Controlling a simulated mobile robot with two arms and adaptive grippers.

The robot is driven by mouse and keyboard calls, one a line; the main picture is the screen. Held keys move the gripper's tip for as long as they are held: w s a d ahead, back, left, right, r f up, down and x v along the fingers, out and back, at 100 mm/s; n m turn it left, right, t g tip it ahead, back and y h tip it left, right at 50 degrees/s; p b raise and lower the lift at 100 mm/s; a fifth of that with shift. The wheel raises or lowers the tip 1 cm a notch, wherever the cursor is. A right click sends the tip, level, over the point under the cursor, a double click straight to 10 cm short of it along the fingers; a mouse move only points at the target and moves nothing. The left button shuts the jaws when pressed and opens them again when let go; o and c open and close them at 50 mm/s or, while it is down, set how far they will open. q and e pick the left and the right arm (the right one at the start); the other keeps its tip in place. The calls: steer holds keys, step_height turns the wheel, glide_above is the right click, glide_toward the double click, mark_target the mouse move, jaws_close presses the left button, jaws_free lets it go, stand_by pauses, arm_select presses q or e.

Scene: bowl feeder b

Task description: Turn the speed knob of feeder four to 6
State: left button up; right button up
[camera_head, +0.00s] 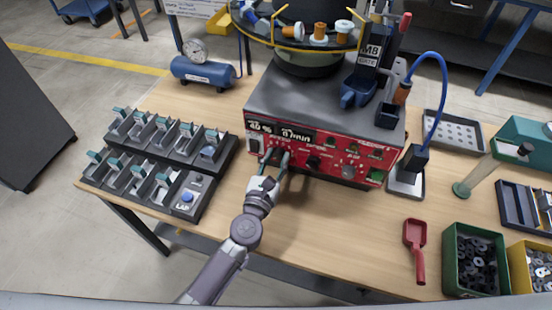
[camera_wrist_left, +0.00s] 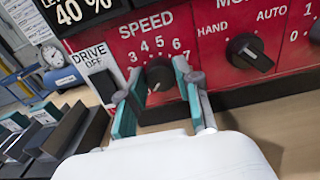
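The red front panel (camera_head: 325,157) belongs to the grey feeder unit under the bowl. Its black speed knob (camera_wrist_left: 158,74) sits below the word SPEED, with the numbers 3 to 7 readable around its top. A small light mark shows on the knob's lower part; I cannot tell for certain which number it points to. My left gripper (camera_head: 274,160) is at the panel. In the left wrist view its teal fingertips (camera_wrist_left: 157,82) stand on both sides of the knob, with a narrow gap showing at the left finger. My right gripper is in neither view.
The DRIVE switch (camera_wrist_left: 101,84) is close left of my fingers; the mode knob (camera_wrist_left: 249,52) is to the right. A display (camera_wrist_left: 75,12) reads 40 %. Bare table lies in front.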

arm_select(q)
jaws_close()
